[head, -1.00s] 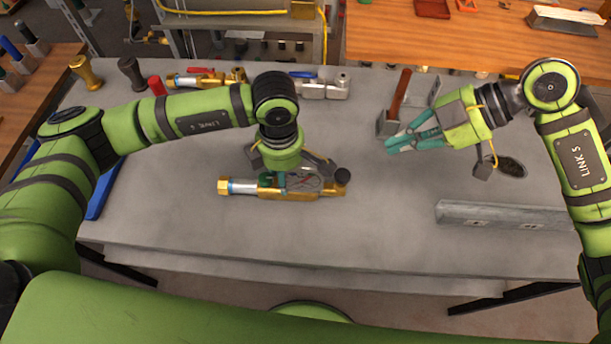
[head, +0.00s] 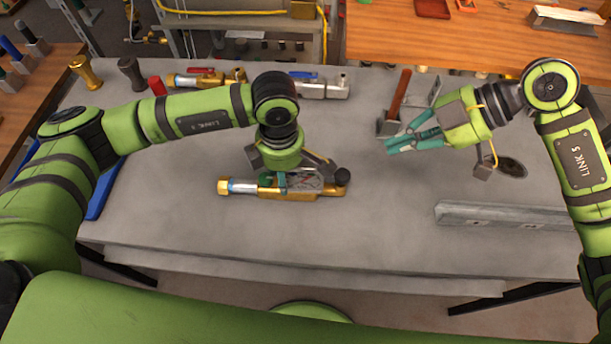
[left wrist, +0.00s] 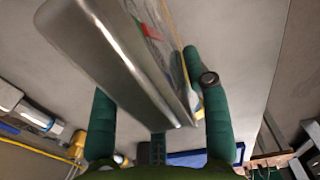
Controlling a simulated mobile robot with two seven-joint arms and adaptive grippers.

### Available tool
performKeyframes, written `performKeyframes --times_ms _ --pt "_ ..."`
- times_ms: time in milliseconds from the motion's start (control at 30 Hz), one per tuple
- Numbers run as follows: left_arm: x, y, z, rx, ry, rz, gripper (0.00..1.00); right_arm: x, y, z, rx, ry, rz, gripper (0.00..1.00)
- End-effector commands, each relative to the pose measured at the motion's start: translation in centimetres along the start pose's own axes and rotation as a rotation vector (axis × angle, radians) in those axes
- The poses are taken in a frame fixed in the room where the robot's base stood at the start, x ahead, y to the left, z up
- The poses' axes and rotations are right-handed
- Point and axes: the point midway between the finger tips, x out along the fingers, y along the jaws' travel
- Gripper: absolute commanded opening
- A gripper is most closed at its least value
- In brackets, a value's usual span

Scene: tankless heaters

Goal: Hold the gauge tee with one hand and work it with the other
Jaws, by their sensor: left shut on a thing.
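The gauge tee (head: 302,193) is a brass body with a silver section and a hex end at left and a black knob at right. It lies on or just above the grey bench, below my left gripper (head: 285,182). My left gripper is shut on the gauge tee; the wrist arm partly hides the hold in the head view. In the left wrist view a silver gauge casing (left wrist: 112,55), with part of a dial face, sits between the green fingers of my left gripper (left wrist: 150,78). My right gripper (head: 389,148) is open and empty, with its teal fingers apart, to the upper right of the gauge tee.
A brass valve with a red handle (head: 205,80) and a silver valve with a blue handle (head: 325,87) lie at the back. A grey metal rail (head: 500,215) lies at the right. The front middle of the bench is clear.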

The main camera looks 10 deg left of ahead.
Motion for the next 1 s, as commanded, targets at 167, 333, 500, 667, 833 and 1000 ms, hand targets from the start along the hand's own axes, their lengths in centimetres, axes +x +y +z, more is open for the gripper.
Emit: performKeyframes --times_ms 167,333,500,667,833,1000 --pt "0.04 0.01 -0.03 0.001 0.001 0.0 0.0 0.0 0.0 0.0 0.0 0.0 0.0 0.0" --pt "0.04 0.01 -0.03 0.001 0.001 0.0 0.0 0.01 0.0 0.01 0.0 0.0 0.0 0.0" --pt "0.04 0.01 -0.03 0.001 0.001 0.0 0.0 0.0 0.0 0.01 0.0 0.0 0.0 0.0" --pt "0.04 0.01 -0.03 0.001 0.001 0.0 0.0 0.01 0.0 0.0 0.0 0.0 0.0 0.0" --pt "0.04 0.01 -0.03 0.0 0.001 0.0 0.74 0.0 0.0 0.01 0.0 0.0 0.0 0.0" --pt "0.03 0.0 -0.03 0.0 0.001 0.0 0.74 0.0 0.0 0.0 0.0 0.0 0.0 0.0"
